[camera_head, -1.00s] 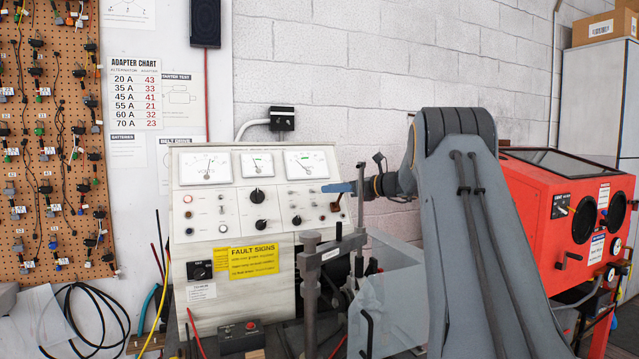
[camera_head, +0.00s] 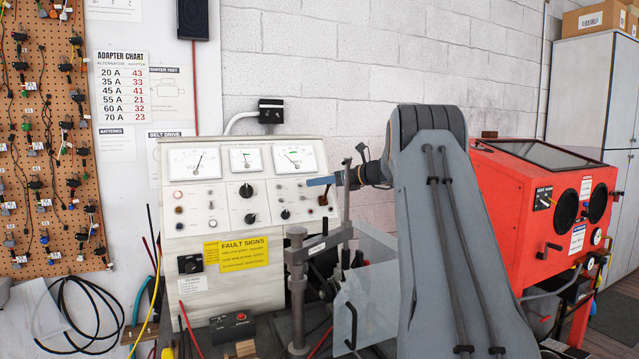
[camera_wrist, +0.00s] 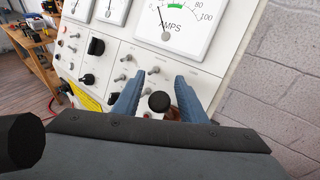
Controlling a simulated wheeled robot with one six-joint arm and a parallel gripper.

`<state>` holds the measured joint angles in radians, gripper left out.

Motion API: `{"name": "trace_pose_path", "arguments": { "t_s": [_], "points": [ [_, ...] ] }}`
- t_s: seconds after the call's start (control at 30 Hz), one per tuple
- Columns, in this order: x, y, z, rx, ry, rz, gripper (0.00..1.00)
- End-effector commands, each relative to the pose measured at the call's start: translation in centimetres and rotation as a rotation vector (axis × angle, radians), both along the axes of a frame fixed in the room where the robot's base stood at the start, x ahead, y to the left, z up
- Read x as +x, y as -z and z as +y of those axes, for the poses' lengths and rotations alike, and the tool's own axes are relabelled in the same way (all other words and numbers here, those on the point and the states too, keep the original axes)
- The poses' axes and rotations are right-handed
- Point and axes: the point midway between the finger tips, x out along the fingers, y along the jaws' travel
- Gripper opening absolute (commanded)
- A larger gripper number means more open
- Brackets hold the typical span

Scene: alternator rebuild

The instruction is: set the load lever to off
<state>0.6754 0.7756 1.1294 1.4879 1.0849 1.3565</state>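The load lever (camera_head: 323,199) is at the right end of the light test-bench panel (camera_head: 290,225). Its round black knob shows in the wrist view (camera_wrist: 159,101), with a reddish-brown part below it. My gripper (camera_head: 309,182) is at the panel's right side, just above the lever in the head view. In the wrist view my gripper (camera_wrist: 157,83) is open, its two blue fingers apart on either side of the knob. I see gaps between the knob and both fingers. The lever's lower part and its markings are not clear.
Toggle switches (camera_wrist: 153,71) sit close to the fingertips, below the amps meter (camera_wrist: 178,27). A metal clamp post (camera_head: 297,290) stands in front of the panel. A red blast cabinet (camera_head: 545,215) is at the right. A brick wall is behind.

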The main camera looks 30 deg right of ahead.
Motion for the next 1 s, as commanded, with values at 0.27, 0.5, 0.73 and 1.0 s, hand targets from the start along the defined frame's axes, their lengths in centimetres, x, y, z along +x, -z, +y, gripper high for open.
{"name": "trace_pose_path", "arguments": {
  "t_s": [0.27, 0.5, 0.73, 1.0],
  "points": [
    [-1.4, -0.2, -0.8, -0.001, 0.003, 0.0, 0.38],
    [-4.8, -1.1, -2.3, 0.0, 0.001, 0.0, 0.38],
    [-6.6, -1.6, -3.1, 0.0, -0.001, 0.0, 0.38],
    [-6.8, -1.7, -3.2, 0.0, -0.001, 0.0, 0.38]
  ]
}}
